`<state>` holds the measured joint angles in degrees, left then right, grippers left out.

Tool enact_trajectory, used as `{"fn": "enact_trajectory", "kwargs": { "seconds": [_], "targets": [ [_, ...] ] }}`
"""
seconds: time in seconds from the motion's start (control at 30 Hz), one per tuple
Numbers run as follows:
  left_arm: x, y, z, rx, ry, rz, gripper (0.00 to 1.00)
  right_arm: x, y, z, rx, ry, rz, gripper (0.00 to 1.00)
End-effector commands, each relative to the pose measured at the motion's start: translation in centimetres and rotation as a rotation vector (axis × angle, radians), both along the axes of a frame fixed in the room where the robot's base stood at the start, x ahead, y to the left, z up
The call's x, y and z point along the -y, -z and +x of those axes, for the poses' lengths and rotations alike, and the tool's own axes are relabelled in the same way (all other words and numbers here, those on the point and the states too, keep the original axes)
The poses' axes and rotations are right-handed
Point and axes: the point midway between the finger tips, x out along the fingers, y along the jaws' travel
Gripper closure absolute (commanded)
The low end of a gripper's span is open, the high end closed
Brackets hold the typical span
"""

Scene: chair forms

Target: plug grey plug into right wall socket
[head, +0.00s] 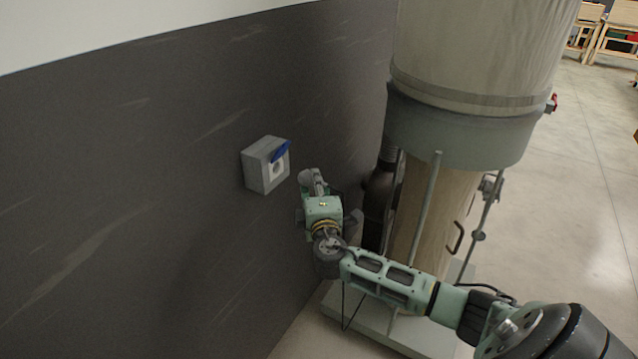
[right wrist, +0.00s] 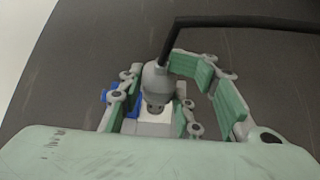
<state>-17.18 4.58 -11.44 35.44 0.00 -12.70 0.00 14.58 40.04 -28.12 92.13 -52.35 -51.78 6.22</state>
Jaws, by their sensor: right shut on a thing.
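A grey wall socket (head: 256,169) with a pale front and a raised blue lid (head: 281,152) is mounted on the dark wall. My right gripper (head: 312,180) is just right of it, apart from it in the head view. In the right wrist view, my right gripper (right wrist: 174,92) is shut on the grey plug (right wrist: 156,82), with a black cable (right wrist: 235,22) running off to the right. A white and blue thing, likely the socket, shows partly behind the plug and fingers. Whether the plug touches it cannot be told. My left gripper is not in view.
The dark wall (head: 120,200) is bare left of the socket. Open floor (head: 590,190) lies far right.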

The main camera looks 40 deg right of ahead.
Motion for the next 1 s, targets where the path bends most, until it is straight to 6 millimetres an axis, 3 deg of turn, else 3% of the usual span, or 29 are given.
{"fn": "enact_trajectory", "kwargs": {
  "seconds": [0.6, 1.0],
  "targets": [
    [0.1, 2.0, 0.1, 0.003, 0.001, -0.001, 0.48, -2.3, 0.1, 5.6, 0.003, 0.002, 0.002, 1.0],
    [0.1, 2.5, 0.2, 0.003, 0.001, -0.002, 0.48, -2.8, -0.1, 6.7, 0.001, 0.0, 0.0, 1.0]
  ]
}}
